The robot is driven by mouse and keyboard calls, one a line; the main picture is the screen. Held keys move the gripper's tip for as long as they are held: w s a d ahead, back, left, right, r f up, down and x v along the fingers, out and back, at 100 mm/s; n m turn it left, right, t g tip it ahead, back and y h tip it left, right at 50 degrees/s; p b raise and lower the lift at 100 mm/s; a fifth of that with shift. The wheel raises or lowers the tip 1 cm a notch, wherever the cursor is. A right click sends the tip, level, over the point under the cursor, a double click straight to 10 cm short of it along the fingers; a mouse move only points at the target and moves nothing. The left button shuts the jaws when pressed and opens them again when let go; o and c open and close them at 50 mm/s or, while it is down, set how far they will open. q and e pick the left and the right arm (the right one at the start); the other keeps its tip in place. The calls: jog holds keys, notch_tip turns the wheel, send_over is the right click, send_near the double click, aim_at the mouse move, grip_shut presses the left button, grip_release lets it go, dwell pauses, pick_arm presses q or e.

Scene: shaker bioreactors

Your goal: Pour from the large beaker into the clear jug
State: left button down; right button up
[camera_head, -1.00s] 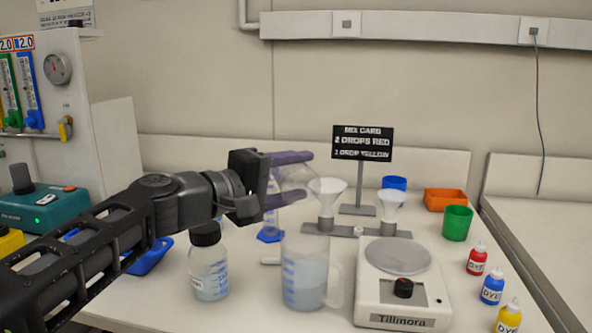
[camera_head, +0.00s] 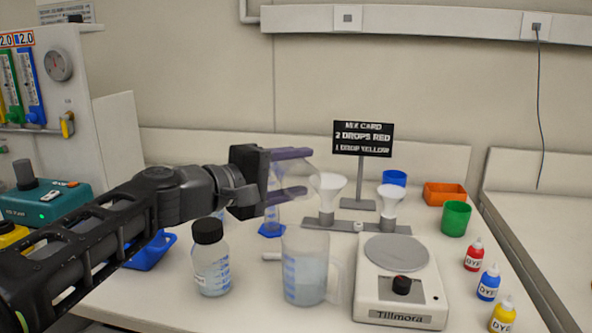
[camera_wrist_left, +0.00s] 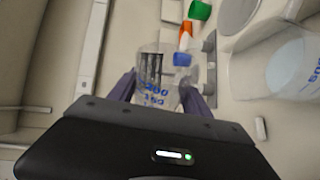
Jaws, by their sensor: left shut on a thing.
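My left gripper (camera_head: 288,175) is shut on a clear beaker (camera_head: 293,181), its purple fingers on either side of it. The beaker is tilted and held in the air above and behind the clear jug. In the left wrist view the beaker (camera_wrist_left: 155,78) shows blue markings between the fingers. Whether liquid is in it, I cannot tell. The clear jug (camera_head: 304,268) stands upright on the bench with blue markings, a handle on its right and cloudy liquid inside. It also shows in the left wrist view (camera_wrist_left: 292,68) at right. My right gripper is not in view.
A balance (camera_head: 400,285) stands right of the jug, and a black-capped bottle (camera_head: 211,262) left. White funnels (camera_head: 328,187) on a grey stand are close behind the jug. A mix card (camera_head: 362,139), cups and dye bottles (camera_head: 488,284) are farther right.

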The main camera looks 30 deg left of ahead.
pick_arm(q)
jog(key=shift+w+a+n+p, duration=0.1)
jog(key=shift+n+p, duration=0.2)
jog(key=shift+p, duration=0.5)
jog(key=shift+f+n+g+p, duration=0.15)
jog(key=shift+n+g+p, duration=0.15)
jog(key=shift+p, duration=0.15)
jog(key=shift+w+a+n+p, duration=0.15)
jog(key=shift+n+p, duration=0.25)
jog(key=shift+p, duration=0.6)
jog(key=shift+g+p, duration=0.3)
jog(key=shift+p, duration=0.15)
jog(key=shift+f+n, duration=0.2)
jog(key=shift+n, duration=0.1)
jog(key=shift+p, duration=0.3)
